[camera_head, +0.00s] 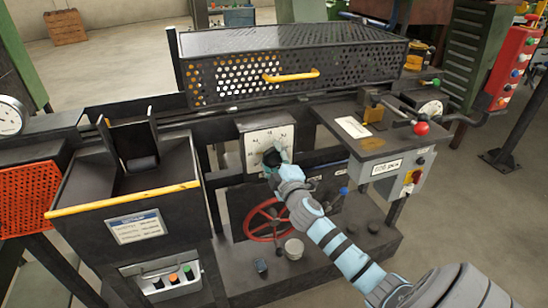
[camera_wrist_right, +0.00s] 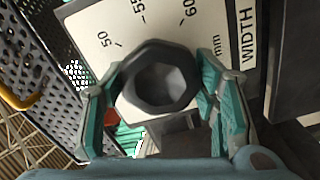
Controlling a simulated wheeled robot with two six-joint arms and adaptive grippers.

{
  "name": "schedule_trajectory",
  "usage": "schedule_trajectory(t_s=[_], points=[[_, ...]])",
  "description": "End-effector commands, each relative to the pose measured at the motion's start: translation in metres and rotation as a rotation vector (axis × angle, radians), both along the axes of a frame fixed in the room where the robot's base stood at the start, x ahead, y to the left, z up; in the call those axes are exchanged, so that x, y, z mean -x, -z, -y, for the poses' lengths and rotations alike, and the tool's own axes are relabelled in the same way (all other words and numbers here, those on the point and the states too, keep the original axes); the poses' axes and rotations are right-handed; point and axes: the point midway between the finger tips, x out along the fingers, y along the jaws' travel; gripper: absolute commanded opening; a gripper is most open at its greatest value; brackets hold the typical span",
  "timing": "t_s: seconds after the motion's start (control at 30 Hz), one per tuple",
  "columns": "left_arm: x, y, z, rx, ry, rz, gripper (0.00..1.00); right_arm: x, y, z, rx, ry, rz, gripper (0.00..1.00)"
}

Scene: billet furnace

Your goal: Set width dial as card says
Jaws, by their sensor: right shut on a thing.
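The width dial is a black faceted knob (camera_head: 271,157) on a white scale plate (camera_head: 259,140) at the middle of the machine. In the right wrist view the knob (camera_wrist_right: 160,75) fills the centre, beside the marks 50, 55, 60, "mm" and "WIDTH". My right gripper (camera_head: 275,164) is shut on the knob, with its teal finger pads on both sides of it (camera_wrist_right: 160,105). I cannot tell which mark the knob points to. A white card with a blue header (camera_head: 137,226) is on the left bin's front; its text is too small to read. My left gripper is not in view.
A red handwheel (camera_head: 273,220) is below the dial. A perforated guard with a yellow handle (camera_head: 291,76) stands behind. On the right, a bench carries a blank-looking white paper (camera_head: 353,127) and a red knob (camera_head: 421,128). A yellow-edged bin (camera_head: 122,199) is left.

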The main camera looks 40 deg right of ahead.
Motion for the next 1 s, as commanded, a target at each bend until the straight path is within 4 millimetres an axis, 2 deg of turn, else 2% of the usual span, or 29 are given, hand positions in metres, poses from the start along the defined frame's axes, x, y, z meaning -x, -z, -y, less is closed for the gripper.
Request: schedule_trajectory(t_s=[0.2,0.23,0.33,0.63,0.73,0.87,1.0], points=[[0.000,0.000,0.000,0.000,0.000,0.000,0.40,0.000,0.001,0.000,-0.001,0.000,-0.001,0.27],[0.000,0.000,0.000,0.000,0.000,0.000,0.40,0.000,0.001,0.000,-0.002,0.000,0.000,0.58],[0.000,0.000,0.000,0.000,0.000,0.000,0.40,0.000,0.001,0.000,-0.002,0.000,0.000,0.74],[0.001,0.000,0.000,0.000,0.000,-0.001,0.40,0.000,0.000,0.000,-0.002,0.000,0.001,0.75],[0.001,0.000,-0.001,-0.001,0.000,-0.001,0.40,0.007,0.001,-0.002,-0.001,0.000,-0.001,0.75],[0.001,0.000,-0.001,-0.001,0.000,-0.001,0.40,0.032,0.001,-0.012,-0.001,-0.003,-0.001,0.75],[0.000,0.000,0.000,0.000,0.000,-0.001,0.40,0.070,0.002,-0.025,-0.001,-0.002,-0.003,0.75]])
